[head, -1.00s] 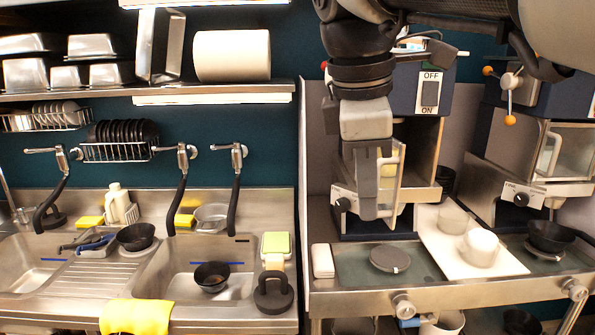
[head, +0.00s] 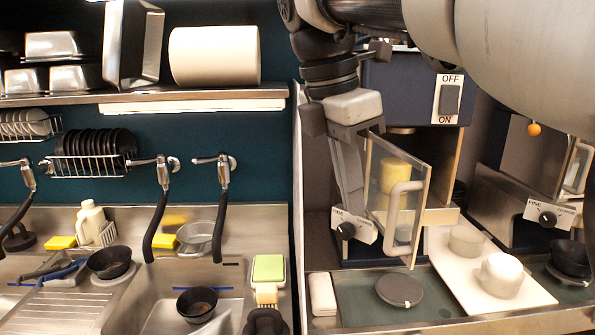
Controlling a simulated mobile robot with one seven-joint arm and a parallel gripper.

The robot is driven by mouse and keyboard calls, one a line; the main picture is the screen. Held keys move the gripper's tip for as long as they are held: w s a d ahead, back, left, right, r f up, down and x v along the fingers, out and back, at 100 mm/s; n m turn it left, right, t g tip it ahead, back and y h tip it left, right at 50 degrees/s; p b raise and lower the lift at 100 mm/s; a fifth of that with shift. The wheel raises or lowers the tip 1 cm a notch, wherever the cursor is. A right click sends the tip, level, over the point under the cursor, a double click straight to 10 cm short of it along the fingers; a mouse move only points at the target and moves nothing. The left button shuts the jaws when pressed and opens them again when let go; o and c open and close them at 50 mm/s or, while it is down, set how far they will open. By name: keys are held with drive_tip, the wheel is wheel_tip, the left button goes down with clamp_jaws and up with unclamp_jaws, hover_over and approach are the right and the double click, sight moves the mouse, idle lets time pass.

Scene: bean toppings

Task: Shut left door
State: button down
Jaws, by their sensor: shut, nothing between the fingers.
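The left machine's glass door (head: 378,204) stands open in the head view, swung out from its cabinet. It has a thin pale frame and a white loop handle (head: 391,222) near its right edge. The left machine (head: 408,85) has a dark blue top with an OFF/ON switch, and part of its opening shows right of the door. My gripper (head: 352,204) points down at the door's left edge, beside the pane and away from the handle. Its fingers are shut and empty. I cannot tell whether they touch the door.
A yellow cylinder (head: 394,176) shows through the glass. Below are a dark round disc (head: 400,289), a white tray (head: 528,291) with a white cup (head: 502,275), and a small white block (head: 322,294). A second machine (head: 515,165) stands right; a sink (head: 160,310) lies left.

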drive_tip(key=w+d+f, duration=0.1)
drive_tip(key=d+f, duration=0.2)
drive_tip(key=d, duration=0.1)
drive_tip(key=shift+w+d+f, duration=0.25)
drive_tip(key=shift+d, duration=0.1)
